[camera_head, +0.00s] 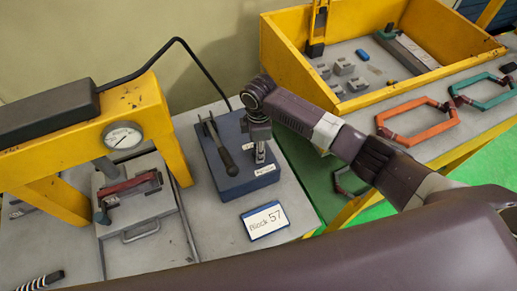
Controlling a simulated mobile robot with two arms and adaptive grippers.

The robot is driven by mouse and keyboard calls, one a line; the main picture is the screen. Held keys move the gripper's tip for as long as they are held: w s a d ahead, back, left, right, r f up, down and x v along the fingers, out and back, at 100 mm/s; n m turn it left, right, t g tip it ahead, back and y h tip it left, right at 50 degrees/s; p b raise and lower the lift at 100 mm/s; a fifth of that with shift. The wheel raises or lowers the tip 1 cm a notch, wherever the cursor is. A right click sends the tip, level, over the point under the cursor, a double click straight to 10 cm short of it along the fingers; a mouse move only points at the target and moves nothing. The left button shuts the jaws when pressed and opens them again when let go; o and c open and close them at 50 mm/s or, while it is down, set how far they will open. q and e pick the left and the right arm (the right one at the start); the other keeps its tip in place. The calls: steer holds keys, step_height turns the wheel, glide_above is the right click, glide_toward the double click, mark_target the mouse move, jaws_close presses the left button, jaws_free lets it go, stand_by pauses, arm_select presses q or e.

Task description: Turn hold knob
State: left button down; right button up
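A dark blue box (232,178) with small white labels sits on the grey table, with a dark lever (218,146) on its top. My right arm comes in from the right and bends down at the wrist. My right gripper (260,153) points down at the right part of the box's top. I cannot tell whether its fingers are apart or closed, or whether they touch anything. No knob can be made out clearly; the gripper covers that part of the box. My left gripper is not in view.
A yellow press frame (152,110) with a round gauge (122,136) stands left of the box. A "Block 57" sign (265,220) lies in front. A yellow tray (290,62) with metal parts, an orange frame (416,104) and a teal frame (484,77) are at right.

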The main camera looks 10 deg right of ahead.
steer(key=shift+w+r, duration=0.15)
steer(key=o, duration=0.9)
steer(key=shift+o, duration=1.3)
step_height(320, 180, up, 12)
